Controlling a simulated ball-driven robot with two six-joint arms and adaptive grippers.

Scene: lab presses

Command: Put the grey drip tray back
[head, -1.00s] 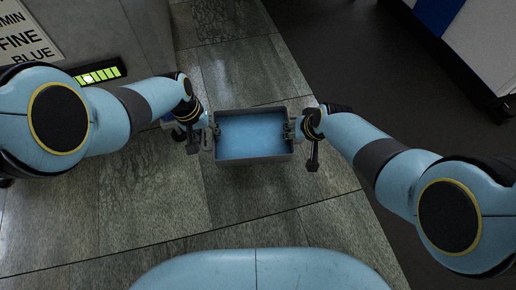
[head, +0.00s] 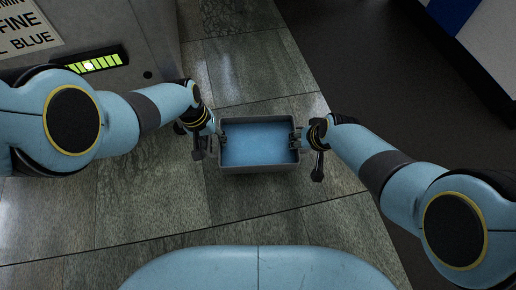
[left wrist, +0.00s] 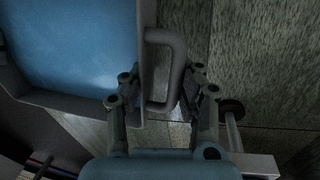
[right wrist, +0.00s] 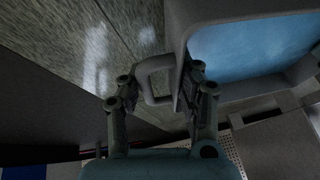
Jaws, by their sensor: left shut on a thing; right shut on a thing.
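The grey drip tray (head: 258,168) hangs between my two grippers in the head view, above the tiled floor, with blue liquid covering its inside. My left gripper (head: 218,134) is shut on the handle at the tray's left end. In the left wrist view that handle (left wrist: 160,70) sits between the fingers (left wrist: 160,100). My right gripper (head: 298,138) is shut on the handle at the right end. In the right wrist view the handle (right wrist: 145,75) sits between the fingers (right wrist: 160,95). The tray looks roughly level.
A grey machine (head: 110,25) with a lit green bar display (head: 95,64) and a lettered sign (head: 25,28) stands at the upper left. A white and blue cabinet (head: 490,50) is at the upper right. Open tiled floor (head: 250,70) lies beyond the tray.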

